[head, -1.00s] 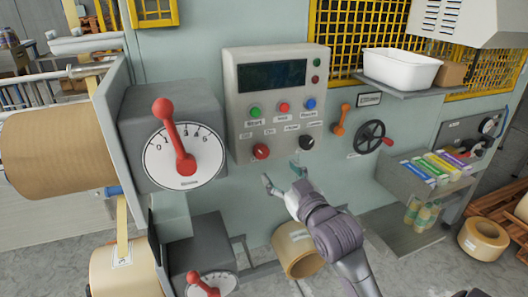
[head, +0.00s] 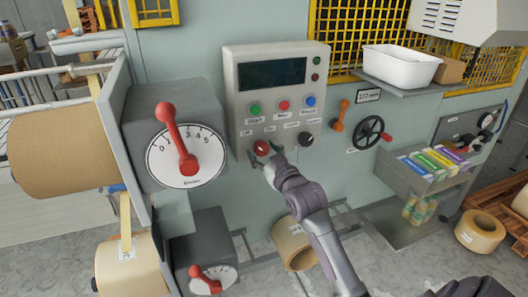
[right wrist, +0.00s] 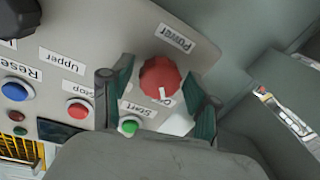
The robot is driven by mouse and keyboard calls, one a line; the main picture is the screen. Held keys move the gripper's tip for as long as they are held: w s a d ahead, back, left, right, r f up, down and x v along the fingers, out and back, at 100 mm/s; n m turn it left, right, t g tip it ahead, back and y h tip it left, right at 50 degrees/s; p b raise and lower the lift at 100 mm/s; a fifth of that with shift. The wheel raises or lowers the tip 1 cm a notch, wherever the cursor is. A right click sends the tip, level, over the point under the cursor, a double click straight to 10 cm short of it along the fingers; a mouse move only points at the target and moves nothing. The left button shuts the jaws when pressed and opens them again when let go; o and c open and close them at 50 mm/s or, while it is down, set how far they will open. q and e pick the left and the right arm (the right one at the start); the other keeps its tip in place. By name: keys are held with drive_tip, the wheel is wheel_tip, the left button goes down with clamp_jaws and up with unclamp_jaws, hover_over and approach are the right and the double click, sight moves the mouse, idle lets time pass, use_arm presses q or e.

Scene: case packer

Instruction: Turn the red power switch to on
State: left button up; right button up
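The red power switch (head: 261,148) is a round knob at the lower left of the grey control panel (head: 236,110). In the right wrist view the knob (right wrist: 160,77) shows a white mark on its lower edge, pointing at a label that starts with "O"; the rest of that label is hard to read. A "Power" label (right wrist: 173,38) sits on the other side. My right gripper (head: 263,157) is open at the knob. In the right wrist view its fingers (right wrist: 162,98) stand on either side of the knob, with visible gaps. My left gripper is not in view.
Green (head: 255,109), red (head: 283,105) and blue (head: 309,101) buttons sit above, and a black knob (head: 306,139) is to the right. A large dial with a red lever (head: 178,140) stands to the left. An orange lever (head: 340,115) and handwheel (head: 370,132) are farther right.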

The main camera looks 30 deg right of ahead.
drive_tip(key=c, duration=0.8)
drive_tip(key=m+p, duration=0.1)
drive_tip(key=m, duration=0.2)
drive_tip(key=shift+p, duration=0.35)
drive_tip(key=m+p, duration=0.2)
drive_tip(key=m, duration=0.2)
drive_tip(key=shift+a+m+t, duration=0.1)
drive_tip(key=shift+m+t, duration=0.2)
drive_tip(key=shift+m, duration=0.1)
drive_tip(key=m+p, duration=0.2)
drive_tip(key=m, duration=0.2)
drive_tip(key=shift+m+h, duration=0.4)
drive_tip(key=shift+a+m+h+p, duration=0.1)
drive_tip(key=shift+m+h+p, duration=0.35)
drive_tip(key=shift+m, duration=1.55)
